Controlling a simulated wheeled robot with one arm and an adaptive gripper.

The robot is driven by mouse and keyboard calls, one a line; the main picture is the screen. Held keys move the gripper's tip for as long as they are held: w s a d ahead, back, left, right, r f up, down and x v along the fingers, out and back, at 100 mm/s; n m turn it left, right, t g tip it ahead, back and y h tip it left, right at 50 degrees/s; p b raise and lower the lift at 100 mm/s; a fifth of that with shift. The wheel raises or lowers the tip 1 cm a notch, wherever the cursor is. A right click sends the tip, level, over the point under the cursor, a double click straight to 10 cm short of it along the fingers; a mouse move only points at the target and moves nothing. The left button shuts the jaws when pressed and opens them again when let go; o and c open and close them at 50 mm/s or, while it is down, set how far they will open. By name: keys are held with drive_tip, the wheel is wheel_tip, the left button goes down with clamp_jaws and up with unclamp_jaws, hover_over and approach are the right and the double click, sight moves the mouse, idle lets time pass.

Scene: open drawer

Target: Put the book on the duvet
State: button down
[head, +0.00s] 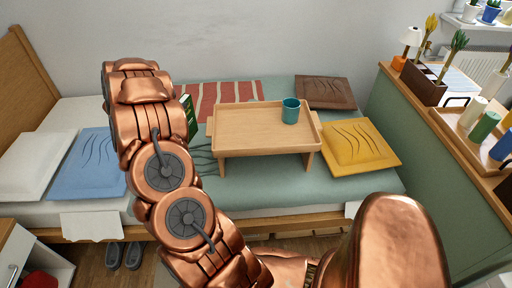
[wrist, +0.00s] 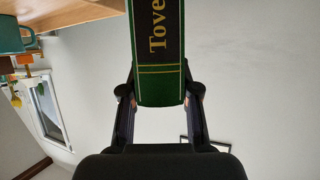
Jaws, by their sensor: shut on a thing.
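The book (wrist: 158,50) is dark green and black with gold lettering reading "Tove", in the wrist view. My gripper (wrist: 160,98) is shut on it, one finger on each side. My gripper is hidden behind my arm there. The duvet (head: 350,190) is grey-green and covers the middle and right of the bed. I cannot tell whether the book touches it.
A wooden bed tray (head: 250,132) with a teal mug (head: 290,111) stands on the duvet. A yellow cushion (head: 360,148), brown cushion (head: 325,92), blue cushion (head: 88,165) and striped red cloth (head: 225,98) lie around it. The front strip of duvet is clear.

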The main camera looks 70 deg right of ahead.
drive_tip(key=shift+f, duration=5.15)
drive_tip(key=c, duration=0.8)
unclamp_jaws()
drive_tip(key=shift+c, duration=0.2)
